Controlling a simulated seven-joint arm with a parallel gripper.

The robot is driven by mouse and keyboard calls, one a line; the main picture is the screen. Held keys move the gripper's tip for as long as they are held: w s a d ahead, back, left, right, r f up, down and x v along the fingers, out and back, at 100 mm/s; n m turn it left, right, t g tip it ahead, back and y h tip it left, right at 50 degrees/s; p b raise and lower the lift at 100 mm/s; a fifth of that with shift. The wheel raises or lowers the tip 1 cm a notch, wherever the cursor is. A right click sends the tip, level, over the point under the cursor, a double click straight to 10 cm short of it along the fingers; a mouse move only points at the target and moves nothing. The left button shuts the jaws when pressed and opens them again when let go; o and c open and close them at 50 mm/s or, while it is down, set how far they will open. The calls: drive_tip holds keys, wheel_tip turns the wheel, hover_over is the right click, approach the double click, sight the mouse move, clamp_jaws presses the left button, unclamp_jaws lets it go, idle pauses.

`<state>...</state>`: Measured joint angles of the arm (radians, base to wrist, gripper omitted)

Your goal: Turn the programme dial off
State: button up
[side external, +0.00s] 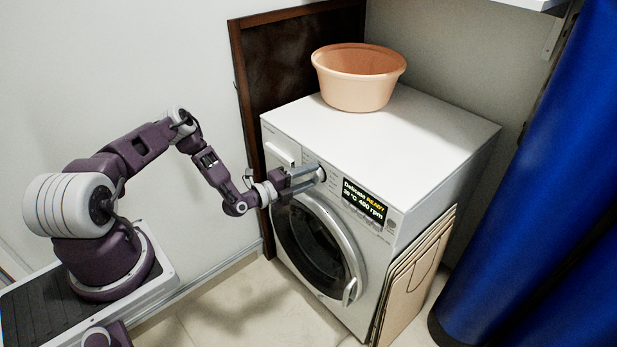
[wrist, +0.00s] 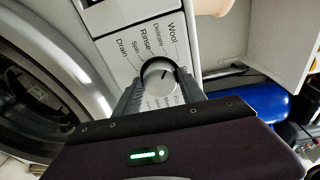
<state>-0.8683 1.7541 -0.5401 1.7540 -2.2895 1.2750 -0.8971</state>
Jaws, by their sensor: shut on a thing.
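The programme dial (wrist: 159,80) is a round, light knob on the front panel of the white washing machine (side external: 425,125). In the wrist view a dark pointer mark shows on the dial, and labels such as Wool, Delicate, Rinse, Spin and Drain stand around it. My gripper (side external: 318,178) is at the panel with its fingers on both sides of the dial, shut on it; it also shows in the wrist view (wrist: 162,85). In the side view the fingers mostly hide the dial. The display (side external: 364,203) reads "Delicate READY", "30 °C 400 rpm".
An orange basin (side external: 358,78) stands on top of the machine. The round door (side external: 315,240) is below the panel. Flattened cardboard (side external: 412,275) leans on the machine's right side. A blue curtain (side external: 545,190) hangs at the right. A dark brown board (side external: 290,60) stands behind the machine.

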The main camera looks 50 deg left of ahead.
drive_tip(key=m+y, duration=0.1)
drive_tip(key=m, duration=0.4)
drive_tip(key=shift+d+g, duration=0.15)
drive_tip(key=shift+g, duration=0.15)
drive_tip(key=m, duration=0.4)
drive_tip(key=shift+r+y, duration=0.1)
drive_tip(key=shift+y, duration=0.3)
drive_tip(key=o, duration=1.4)
drive_tip(key=shift+c, duration=0.2)
drive_tip(key=s, duration=0.7)
drive_tip(key=shift+r, duration=0.45)
